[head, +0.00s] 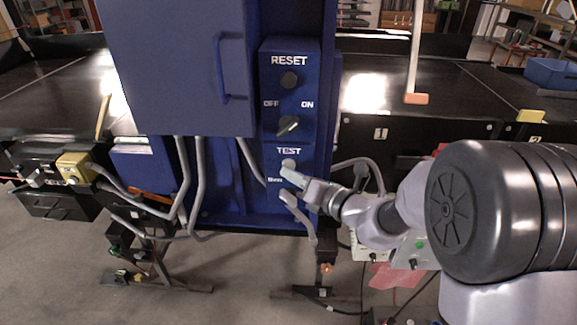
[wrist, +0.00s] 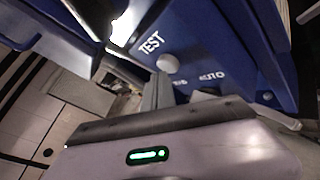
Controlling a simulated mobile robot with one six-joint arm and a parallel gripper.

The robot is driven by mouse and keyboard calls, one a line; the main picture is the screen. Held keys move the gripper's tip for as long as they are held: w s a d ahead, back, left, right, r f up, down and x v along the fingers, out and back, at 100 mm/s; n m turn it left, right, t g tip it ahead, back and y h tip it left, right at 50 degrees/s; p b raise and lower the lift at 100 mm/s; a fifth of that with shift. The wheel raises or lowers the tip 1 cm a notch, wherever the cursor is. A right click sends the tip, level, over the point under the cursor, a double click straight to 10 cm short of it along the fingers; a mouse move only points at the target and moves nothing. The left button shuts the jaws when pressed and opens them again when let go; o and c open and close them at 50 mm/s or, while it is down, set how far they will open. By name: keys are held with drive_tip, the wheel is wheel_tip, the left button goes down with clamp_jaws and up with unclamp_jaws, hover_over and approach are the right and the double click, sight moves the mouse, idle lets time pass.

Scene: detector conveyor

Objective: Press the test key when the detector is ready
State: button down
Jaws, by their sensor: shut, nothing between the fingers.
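The blue control panel (head: 312,70) carries a dark round RESET button (head: 289,81), an OFF/ON selector (head: 288,126) whose pointer seems tilted toward ON, and a pale round test key (head: 287,162) under the word TEST. The test key also shows in the wrist view (wrist: 168,63), next to a MAN/AUTO label partly hidden by my fingers. My gripper (head: 291,171) is shut and empty, its fingertips at the lower edge of the test key. In the wrist view my fingertips (wrist: 157,79) sit just below the key; I cannot tell whether they touch it. No ready sign is readable.
A large blue cabinet (head: 180,65) with a handle stands left of the panel. The black conveyor (head: 460,85) runs behind. Grey conduits (head: 203,185) hang below the cabinet, and one loops close under my gripper. A white box (head: 412,250) with a green light stands at lower right.

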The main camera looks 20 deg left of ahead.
drive_tip(key=shift+w+a, duration=0.1)
drive_tip(key=shift+w, duration=0.35)
idle(0.6)
drive_tip(key=shift+s+d, duration=0.2)
drive_tip(key=shift+s, duration=0.7)
drive_tip(key=shift+s+d+b, duration=0.15)
drive_tip(key=shift+s+d, duration=0.05)
drive_tip(key=shift+s, duration=0.6)
drive_tip(key=shift+s+d+b, duration=0.2)
drive_tip(key=shift+s, duration=0.65)
drive_tip(key=shift+s+d+b, duration=0.15)
drive_tip(key=shift+s+d, duration=0.05)
drive_tip(key=shift+s, duration=0.6)
